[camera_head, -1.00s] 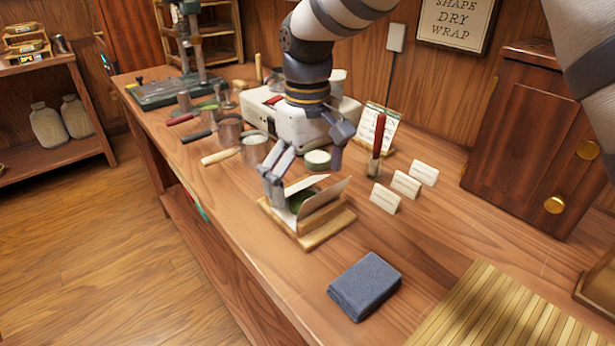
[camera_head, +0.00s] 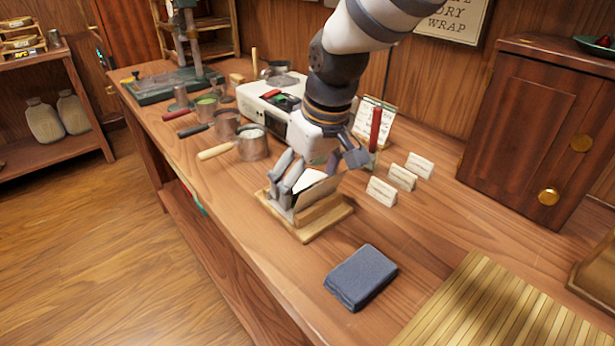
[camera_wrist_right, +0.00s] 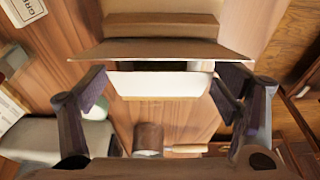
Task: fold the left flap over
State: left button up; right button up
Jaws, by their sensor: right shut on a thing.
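The paper wrapper (camera_head: 310,180) stands in a small wooden folding stand (camera_head: 305,228) on the bench, with pale flaps raised. My right gripper (camera_head: 316,174) is low over its left and back side, its fingers spread across the wrapper. It is shut on the left flap. In the right wrist view, a white flap panel (camera_wrist_right: 160,84) lies between the fingers of the gripper (camera_wrist_right: 165,92), below a brown panel edge. The tea cake is hidden by the flaps and fingers. My left gripper is not in view.
A blue-grey folded cloth (camera_head: 361,277) lies in front of the stand, and a slatted bamboo mat (camera_head: 470,310) at lower right. Small cards (camera_head: 402,178) stand to the right. Handled metal cups (camera_head: 252,145) and a white box (camera_head: 270,105) are behind left.

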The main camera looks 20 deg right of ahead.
jog(key=o, duration=1.1)
jog(key=a+v, duration=0.1)
jog(key=v, duration=1.1)
jog(key=shift+d, duration=0.45)
